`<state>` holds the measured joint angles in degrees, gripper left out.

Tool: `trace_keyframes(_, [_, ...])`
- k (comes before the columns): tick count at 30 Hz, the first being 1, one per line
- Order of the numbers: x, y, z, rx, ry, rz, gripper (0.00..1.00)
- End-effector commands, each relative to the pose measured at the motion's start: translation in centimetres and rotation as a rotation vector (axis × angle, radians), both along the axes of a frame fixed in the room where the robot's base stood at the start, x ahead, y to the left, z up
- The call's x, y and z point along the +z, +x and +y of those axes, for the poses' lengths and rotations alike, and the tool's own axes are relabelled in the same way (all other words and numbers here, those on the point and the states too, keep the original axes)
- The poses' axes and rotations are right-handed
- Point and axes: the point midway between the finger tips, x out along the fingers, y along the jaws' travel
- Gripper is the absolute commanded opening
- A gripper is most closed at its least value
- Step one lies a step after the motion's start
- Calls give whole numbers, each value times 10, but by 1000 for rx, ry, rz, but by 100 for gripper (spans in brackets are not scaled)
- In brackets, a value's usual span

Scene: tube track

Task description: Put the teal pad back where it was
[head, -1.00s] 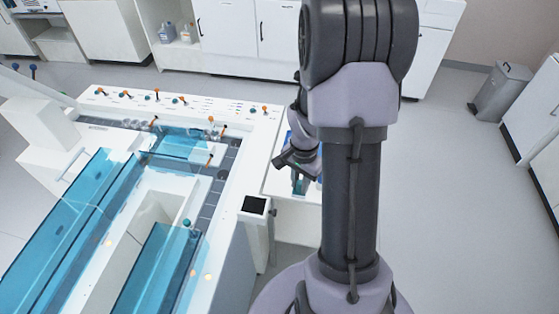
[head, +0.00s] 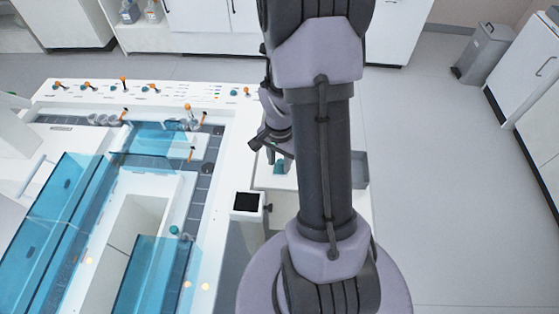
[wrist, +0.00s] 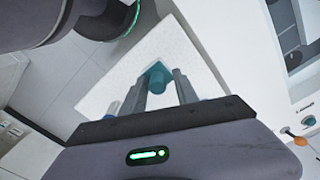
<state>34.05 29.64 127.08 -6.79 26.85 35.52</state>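My gripper (wrist: 161,80) has its two grey fingers on either side of the teal pad (wrist: 157,76), which shows between the fingertips, and it looks shut on it. The pad is a small teal block. In the head view my gripper (head: 275,158) points down over a white side table (head: 282,183), with the teal pad (head: 280,167) at its tips. Whether the pad touches the surface below cannot be told. My arm hides part of the side table.
A white tube-track bench (head: 228,150) with clear blue covers (head: 60,215) and orange and teal knobs fills the left. A white post with a black screen (head: 246,201) stands close to the side table. Floor (head: 420,150) is open on the right. A grey bin (head: 483,54) stands far right.

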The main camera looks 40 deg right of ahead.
Motion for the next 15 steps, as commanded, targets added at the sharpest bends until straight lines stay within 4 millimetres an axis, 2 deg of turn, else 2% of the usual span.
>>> trace_keyframes(5, [-1, -1, 0, 0, 1, 2, 42])
trace_keyframes(8, [5, -1, 0, 0, 1, 2, 42])
trace_keyframes(11, [27, 0, 0, 0, -1, 0, 42])
trace_keyframes(15, [72, 0, 0, -1, -1, -1, 42])
